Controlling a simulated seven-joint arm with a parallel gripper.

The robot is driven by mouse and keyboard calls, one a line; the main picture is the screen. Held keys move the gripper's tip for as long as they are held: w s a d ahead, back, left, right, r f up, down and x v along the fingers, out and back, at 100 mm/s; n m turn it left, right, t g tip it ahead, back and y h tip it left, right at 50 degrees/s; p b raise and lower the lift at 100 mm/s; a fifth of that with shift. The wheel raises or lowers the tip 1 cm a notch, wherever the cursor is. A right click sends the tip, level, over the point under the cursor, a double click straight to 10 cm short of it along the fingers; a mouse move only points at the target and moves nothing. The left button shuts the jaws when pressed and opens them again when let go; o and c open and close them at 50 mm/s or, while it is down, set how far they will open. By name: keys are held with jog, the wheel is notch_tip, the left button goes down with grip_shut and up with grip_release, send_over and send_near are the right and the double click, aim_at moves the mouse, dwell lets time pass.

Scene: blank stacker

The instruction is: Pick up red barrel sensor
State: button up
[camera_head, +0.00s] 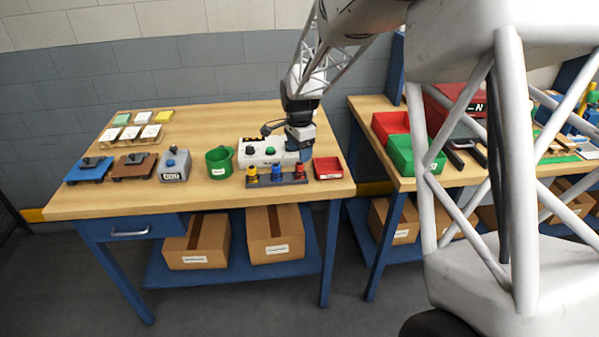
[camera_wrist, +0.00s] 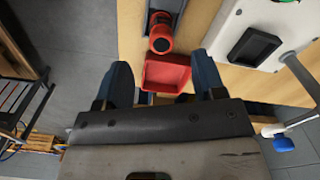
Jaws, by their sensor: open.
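The red barrel sensor (camera_head: 299,171) stands at the right end of a dark rack (camera_head: 265,183) near the front of the left table, beside a blue and a yellow sensor. In the wrist view the red sensor (camera_wrist: 160,40) appears at the top centre, beyond the fingertips. My gripper (camera_head: 303,154) is above the table, behind the rack and over the right part of the white control box. In the wrist view its two blue fingers (camera_wrist: 162,76) are wide apart with nothing gripped between them. The sensor is apart from both fingers.
A small red tray (camera_head: 328,168) is right of the rack; it also shows between the fingers in the wrist view (camera_wrist: 166,74). The white control box (camera_head: 262,152) stands behind the rack. A green cup (camera_head: 219,162) is to the left. The table's front edge is close.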

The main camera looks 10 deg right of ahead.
aim_at(300, 168)
jog(key=shift+f, duration=1.2)
jog(key=shift+w+f, duration=0.1)
jog(key=shift+f, duration=2.55)
jog(key=c, duration=1)
jog(key=shift+r, duration=0.2)
